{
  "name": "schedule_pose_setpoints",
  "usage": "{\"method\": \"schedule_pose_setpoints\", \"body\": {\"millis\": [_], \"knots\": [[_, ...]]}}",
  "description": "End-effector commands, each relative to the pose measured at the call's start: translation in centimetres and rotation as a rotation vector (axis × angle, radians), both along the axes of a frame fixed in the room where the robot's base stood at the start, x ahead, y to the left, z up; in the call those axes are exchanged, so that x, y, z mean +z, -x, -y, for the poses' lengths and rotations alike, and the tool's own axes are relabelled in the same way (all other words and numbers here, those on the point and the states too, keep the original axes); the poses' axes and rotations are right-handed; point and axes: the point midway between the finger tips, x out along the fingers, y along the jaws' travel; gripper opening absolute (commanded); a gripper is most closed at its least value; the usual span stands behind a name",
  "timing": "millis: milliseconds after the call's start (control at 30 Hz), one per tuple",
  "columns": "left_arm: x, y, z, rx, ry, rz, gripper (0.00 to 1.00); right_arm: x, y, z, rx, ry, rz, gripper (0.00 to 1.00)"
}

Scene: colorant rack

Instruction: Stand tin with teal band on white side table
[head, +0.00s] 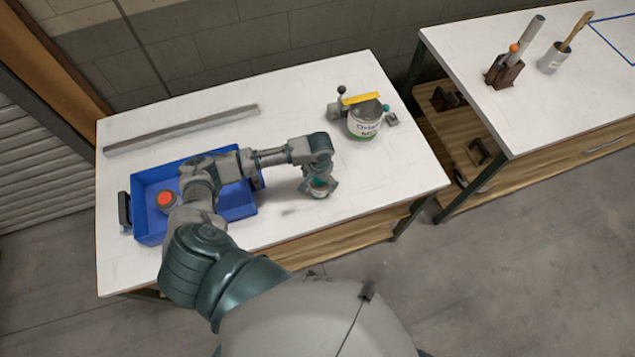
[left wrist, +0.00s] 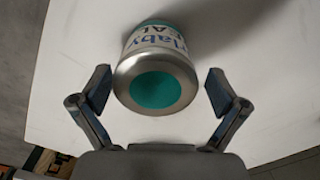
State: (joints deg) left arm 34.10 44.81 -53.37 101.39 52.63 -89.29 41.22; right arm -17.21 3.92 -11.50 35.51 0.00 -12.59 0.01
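The tin with the teal band (left wrist: 158,62) is large in the left wrist view, with a teal round end facing the camera and dark lettering on its white side. A small teal part of it (head: 319,182) shows at my left gripper in the head view; the rest is hidden there. My left gripper (left wrist: 159,78) is open, with one finger on each side of the tin and a narrow gap at each. In the head view the left gripper (head: 318,190) is over the front right of the white table (head: 285,112). My right gripper is not in view.
A blue tray (head: 240,207) holds an orange-topped tin (head: 166,200). A grey bar (head: 180,130) lies at the back. A second white-topped table (head: 500,100) is at right, across a floor gap.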

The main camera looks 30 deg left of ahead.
Motion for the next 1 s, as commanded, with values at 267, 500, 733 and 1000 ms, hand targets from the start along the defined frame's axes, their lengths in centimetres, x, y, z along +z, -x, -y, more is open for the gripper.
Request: {"method": "schedule_pose_setpoints", "body": {"millis": [267, 500, 733, 1000], "knots": [[6.4, -0.2, -0.3, 0.000, 0.004, 0.004, 0.98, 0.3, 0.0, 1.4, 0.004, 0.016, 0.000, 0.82], [9.3, -0.1, -0.3, 0.002, 0.004, 0.001, 0.98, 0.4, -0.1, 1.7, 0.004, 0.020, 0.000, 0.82], [9.7, -0.1, -0.2, 0.001, 0.003, 0.000, 0.98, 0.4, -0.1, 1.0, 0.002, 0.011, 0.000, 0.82], [9.7, -0.1, -0.1, 0.001, 0.003, 0.000, 0.98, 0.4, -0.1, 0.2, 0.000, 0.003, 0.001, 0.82]]}}
